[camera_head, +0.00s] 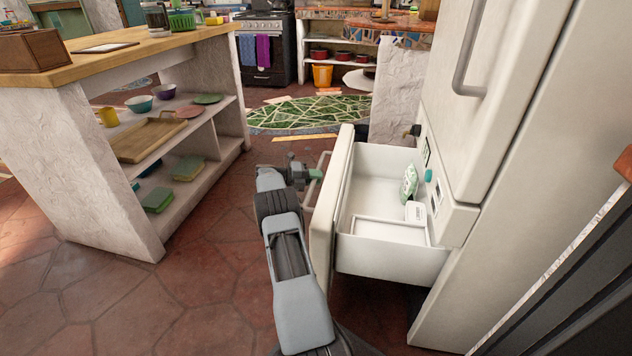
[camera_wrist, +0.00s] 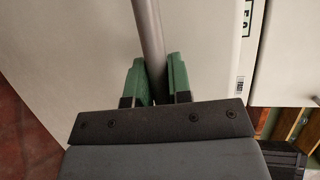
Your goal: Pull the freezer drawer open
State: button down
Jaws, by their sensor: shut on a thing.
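The freezer drawer (camera_head: 392,258) is the white bottom drawer of the fridge (camera_head: 490,130). It stands well out from the body, and its inside shows. A green-and-white bag (camera_head: 410,183) and a white tub (camera_head: 415,212) are in it. My gripper (camera_head: 313,174) is at the drawer's front, on the grey handle (camera_head: 322,168). In the wrist view, my gripper's green fingers (camera_wrist: 155,80) are on both sides of the grey bar handle (camera_wrist: 148,35) and shut on it. The drawer front (camera_wrist: 75,50) is behind them.
A shelved counter island (camera_head: 110,165) with bowls, a wooden tray and containers stands to the left. Red stone floor (camera_head: 205,270) is free between it and the drawer. A green mosaic rug (camera_head: 310,114) and a stove (camera_head: 267,50) are farther back.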

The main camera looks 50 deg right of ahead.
jog(key=shift+s+d+r, duration=0.1)
jog(key=shift+d, duration=0.05)
jog(key=c, duration=1.4)
grip_release()
jog(key=shift+s+d, duration=0.1)
jog(key=o, duration=0.3)
jog(key=shift+o, duration=0.2)
jog(key=shift+a, duration=0.2)
jog(key=p+v, duration=0.3)
jog(key=v, duration=1)
jog(key=shift+w+a, duration=0.15)
jog(key=shift+w, duration=0.2)
jog(key=shift+r, duration=0.15)
